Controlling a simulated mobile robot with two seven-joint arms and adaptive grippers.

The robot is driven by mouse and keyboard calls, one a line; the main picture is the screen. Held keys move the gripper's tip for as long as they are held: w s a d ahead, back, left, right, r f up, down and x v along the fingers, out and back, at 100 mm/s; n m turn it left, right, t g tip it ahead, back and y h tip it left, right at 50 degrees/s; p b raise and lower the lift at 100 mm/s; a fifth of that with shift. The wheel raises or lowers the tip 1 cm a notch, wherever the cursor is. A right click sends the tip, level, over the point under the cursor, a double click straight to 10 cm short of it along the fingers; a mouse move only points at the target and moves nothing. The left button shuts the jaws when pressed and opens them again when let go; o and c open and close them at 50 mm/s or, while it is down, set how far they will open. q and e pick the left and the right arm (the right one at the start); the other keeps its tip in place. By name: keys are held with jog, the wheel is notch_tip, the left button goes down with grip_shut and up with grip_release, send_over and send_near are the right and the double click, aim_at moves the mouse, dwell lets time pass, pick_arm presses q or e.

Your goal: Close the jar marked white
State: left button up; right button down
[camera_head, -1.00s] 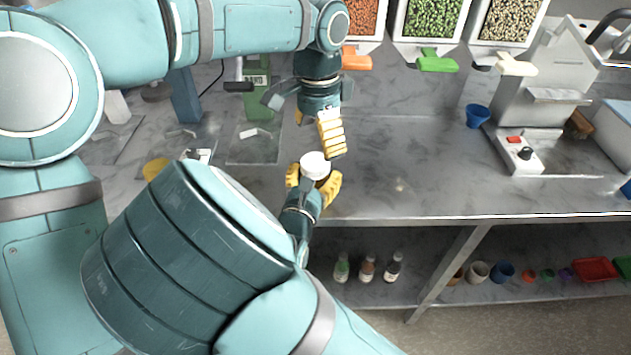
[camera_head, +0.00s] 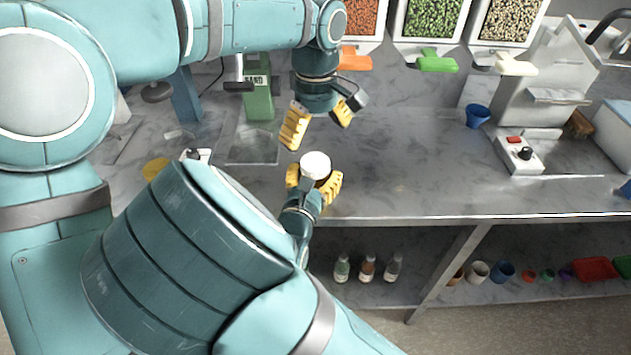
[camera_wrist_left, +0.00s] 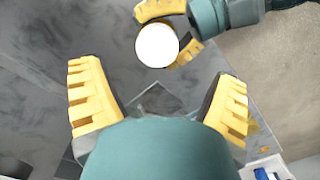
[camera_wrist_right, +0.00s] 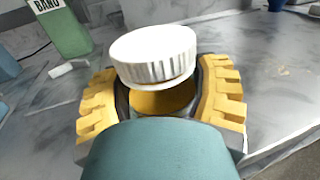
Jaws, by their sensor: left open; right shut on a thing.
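My right gripper (camera_head: 313,178) is shut on an amber jar (camera_wrist_right: 165,101), its yellow fingers on both sides of the body. A white ribbed lid (camera_wrist_right: 153,52) is on top of the jar and looks slightly tilted in the right wrist view. I cannot tell how firmly it is seated. The lid shows as a white disc in the head view (camera_head: 315,165) and left wrist view (camera_wrist_left: 157,45). My left gripper (camera_head: 318,133) is open and empty above the jar, its fingers spread apart and clear of the lid. No marking on the jar is readable.
A green block (camera_head: 258,100) with lettering stands behind on the grey counter. A blue cup (camera_head: 477,115) and a machine with a control box (camera_head: 520,155) are at the right. Several bottles and cups are on the shelf below. The counter right of the jar is clear.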

aim_at(315, 162)
pick_arm(q)
jog(key=shift+w+a+r+n, duration=0.15)
jog(key=shift+w+n, duration=0.2)
jog(key=shift+n, duration=0.45)
jog(key=shift+f, duration=4.1)
